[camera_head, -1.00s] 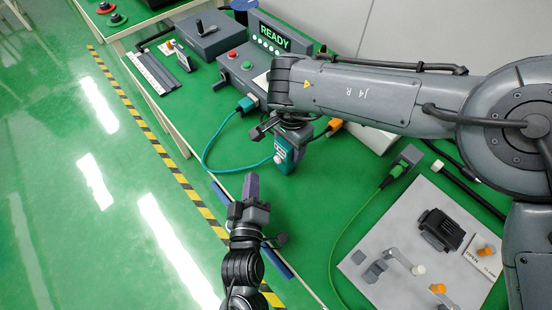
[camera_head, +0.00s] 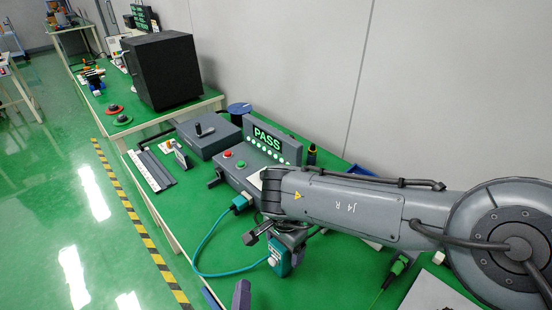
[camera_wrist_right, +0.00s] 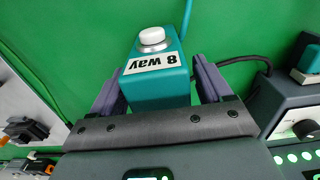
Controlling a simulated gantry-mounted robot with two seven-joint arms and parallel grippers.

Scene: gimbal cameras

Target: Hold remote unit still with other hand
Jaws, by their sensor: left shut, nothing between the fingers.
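The remote unit is a teal box with a white button and an "8 way" label. It fills the middle of the right wrist view (camera_wrist_right: 155,88) and shows below my right arm in the head view (camera_head: 280,260). A teal cable (camera_head: 205,250) runs from the unit to the grey console. My left gripper (camera_head: 241,295) shows only its fingertips at the bottom edge of the head view, apart from the unit, shut and empty.
Green table shows around the unit. My right arm hides part of the table.

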